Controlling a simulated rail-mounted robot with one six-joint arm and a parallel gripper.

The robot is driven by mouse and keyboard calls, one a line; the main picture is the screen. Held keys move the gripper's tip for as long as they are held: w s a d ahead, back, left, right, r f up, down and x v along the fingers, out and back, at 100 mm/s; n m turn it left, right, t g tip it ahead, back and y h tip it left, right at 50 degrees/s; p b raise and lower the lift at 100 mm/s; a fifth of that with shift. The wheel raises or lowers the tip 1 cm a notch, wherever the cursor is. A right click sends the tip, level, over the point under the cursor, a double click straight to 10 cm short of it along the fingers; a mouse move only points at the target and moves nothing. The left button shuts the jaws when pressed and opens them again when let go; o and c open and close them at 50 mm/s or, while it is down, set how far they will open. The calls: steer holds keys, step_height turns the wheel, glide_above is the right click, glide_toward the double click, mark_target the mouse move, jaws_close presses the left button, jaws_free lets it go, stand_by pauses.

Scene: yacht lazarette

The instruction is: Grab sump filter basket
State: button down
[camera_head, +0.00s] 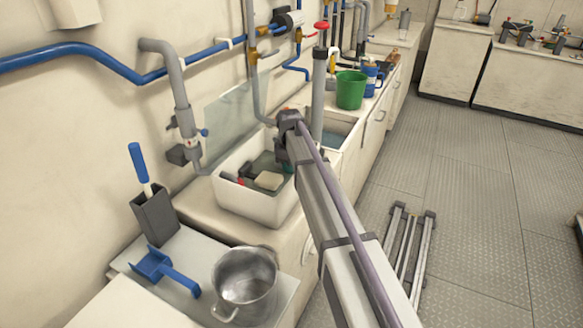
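I cannot pick out a sump filter basket with certainty. A shiny metal pot-like vessel (245,284) with small side handles stands open and upright on the near counter. My arm reaches from the lower right up over the sink area, and its dark end (287,140) is above the right side of the near white basin (262,207). The gripper fingers are not clear there, so I cannot see whether they are open or hold anything. The basin holds a beige block (268,181), a small red and black item (232,179) and greenish water; my arm hides part of it.
A blue scoop (165,270) and a dark holder (155,214) with a blue-handled tool are left of the vessel. A green bucket (350,90) stands beyond the second basin. Blue and grey pipes line the wall. Metal rails (408,245) lie on the otherwise open floor.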

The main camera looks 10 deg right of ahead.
step_height(320, 180, up, 18)
steer(key=p, duration=1.8)
